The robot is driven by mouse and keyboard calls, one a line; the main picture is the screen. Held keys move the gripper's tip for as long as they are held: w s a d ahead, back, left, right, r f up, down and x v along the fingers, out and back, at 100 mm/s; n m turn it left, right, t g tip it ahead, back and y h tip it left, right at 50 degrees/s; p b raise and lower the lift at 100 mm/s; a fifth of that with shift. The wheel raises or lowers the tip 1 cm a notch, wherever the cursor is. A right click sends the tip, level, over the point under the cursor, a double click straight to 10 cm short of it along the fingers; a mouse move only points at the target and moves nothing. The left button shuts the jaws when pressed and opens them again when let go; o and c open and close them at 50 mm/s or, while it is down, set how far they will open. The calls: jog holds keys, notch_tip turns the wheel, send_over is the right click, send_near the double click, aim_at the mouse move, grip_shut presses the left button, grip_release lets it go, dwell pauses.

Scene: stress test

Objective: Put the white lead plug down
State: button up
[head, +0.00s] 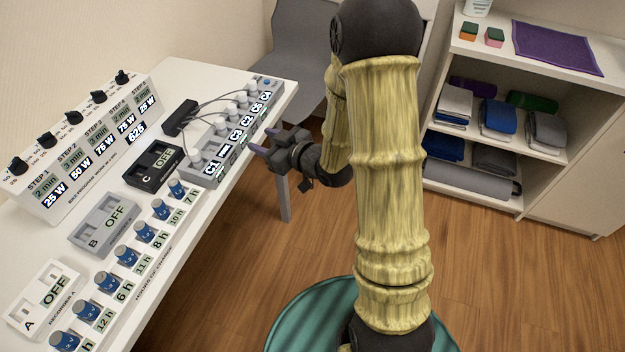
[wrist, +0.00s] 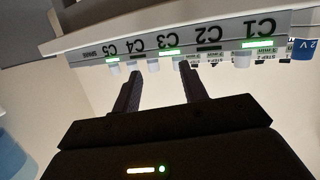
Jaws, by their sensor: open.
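Several white lead plugs stand on the grey panel labelled C1 to C5 (head: 186,180). One white plug (head: 196,157) is at the C1 end, and others sit further along towards C5. Grey leads run from several of them to a black block. My gripper (head: 263,140) is open beside the panel's right side, off the table edge, with nothing seen between its fingers. In the wrist view, the panel shows upside down beyond the fingers, with a white plug (wrist: 243,61) by C1 and another (wrist: 153,65) near C3 and C4. I cannot tell which plug the task means.
The black block (head: 180,118) lies left of the panel. Recorder C (head: 152,166), recorder B (head: 104,225), recorder A (head: 43,298) and several blue cells stand along the table. A grey chair (head: 300,55) is behind. Shelves (head: 555,150) stand right; open floor lies between.

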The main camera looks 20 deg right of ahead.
jog(key=s+d+f+m+g+h, duration=0.1)
jog(key=s+d+m+g+h, duration=0.35)
jog(key=s+d+h, duration=0.3)
jog(key=s+r+m+g, duration=0.1)
jog(key=s+m+g, duration=0.2)
jog(key=s, duration=0.8)
jog(key=shift+s+d+r+g+h, duration=0.15)
jog(key=shift+s+d+g+h, duration=0.2)
jog(key=shift+g, duration=0.9)
